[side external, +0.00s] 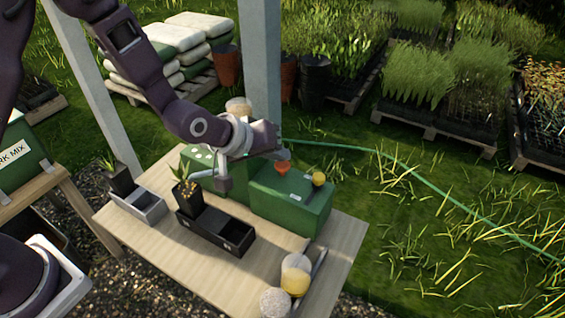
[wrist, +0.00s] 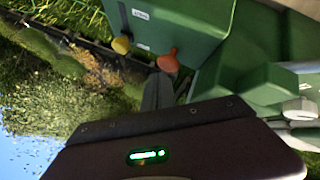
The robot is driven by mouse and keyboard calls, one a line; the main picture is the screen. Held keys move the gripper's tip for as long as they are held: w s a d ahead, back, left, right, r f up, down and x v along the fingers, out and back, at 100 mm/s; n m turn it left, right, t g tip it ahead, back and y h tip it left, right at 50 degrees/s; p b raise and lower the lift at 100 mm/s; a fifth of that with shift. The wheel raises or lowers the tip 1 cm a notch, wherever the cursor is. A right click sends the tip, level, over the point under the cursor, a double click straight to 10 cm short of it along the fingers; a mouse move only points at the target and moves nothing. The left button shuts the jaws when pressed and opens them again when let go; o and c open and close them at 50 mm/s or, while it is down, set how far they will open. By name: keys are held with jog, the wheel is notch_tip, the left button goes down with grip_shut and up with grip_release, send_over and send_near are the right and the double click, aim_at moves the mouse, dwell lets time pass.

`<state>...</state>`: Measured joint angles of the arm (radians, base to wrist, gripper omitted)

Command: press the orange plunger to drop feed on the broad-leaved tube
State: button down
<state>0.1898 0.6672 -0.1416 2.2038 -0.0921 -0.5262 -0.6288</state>
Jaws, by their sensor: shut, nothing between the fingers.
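The orange plunger (side external: 283,167) stands on top of a green box (side external: 290,205); it also shows in the wrist view (wrist: 168,62). My gripper (side external: 282,154) is shut and empty, with its fingertips (wrist: 160,78) right beside the plunger's head. I cannot tell whether they touch it. A yellow knob (side external: 318,179) stands to the right of the plunger on the same box. A dark potted plant (side external: 187,192) with yellowish specks stands at the dark two-part tray (side external: 236,245). Another plant (side external: 122,180) stands at the grey tray (side external: 150,210). I cannot tell which is broad-leaved.
A second green box (side external: 200,160) stands behind, partly hidden by my arm. Round pale and yellow jars (side external: 296,272) stand at the table's front right. A post (side external: 261,70) rises behind my gripper. The wooden table (side external: 175,260) is clear at front left.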

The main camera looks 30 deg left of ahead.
aim_at(279, 166)
jog(key=shift+f, duration=0.85)
dwell(0.8)
dwell(0.4)
jog(key=shift+r, duration=1.25)
jog(key=shift+r, duration=2.5)
